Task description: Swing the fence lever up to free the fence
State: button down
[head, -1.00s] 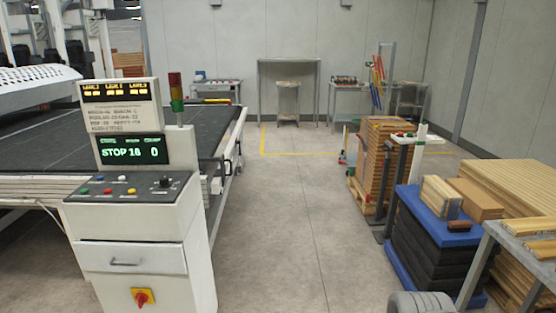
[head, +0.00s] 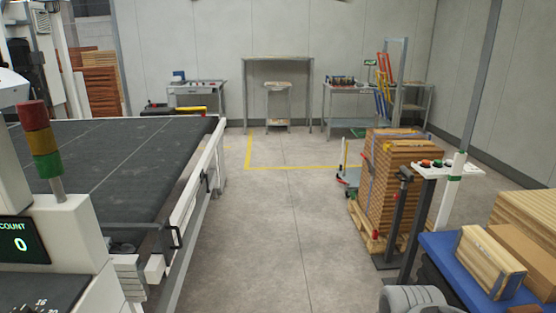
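The long black conveyor bed (head: 110,165) fills the left of the head view. A pale rail (head: 193,190) runs along its right side. A black handle-like part (head: 174,238) sits near the rail's near end, and a smaller dark one (head: 207,181) sits farther along. I cannot tell from here whether either is the fence lever, or which way a lever stands. My gripper is not in view; only a grey rounded part of my arm shows at the bottom edge, right of centre.
A control console with a display (head: 22,240) and a signal tower (head: 40,150) stands at the near left. A strapped board stack (head: 400,190), a button post (head: 432,170) and a blue-topped stack (head: 450,250) stand at the right. The floor (head: 275,230) between is clear.

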aim_at(206, 175)
jog(key=i, duration=2.85)
jog(key=u, duration=3.6)
jog(key=i, duration=0.5)
jog(key=z, duration=0.05)
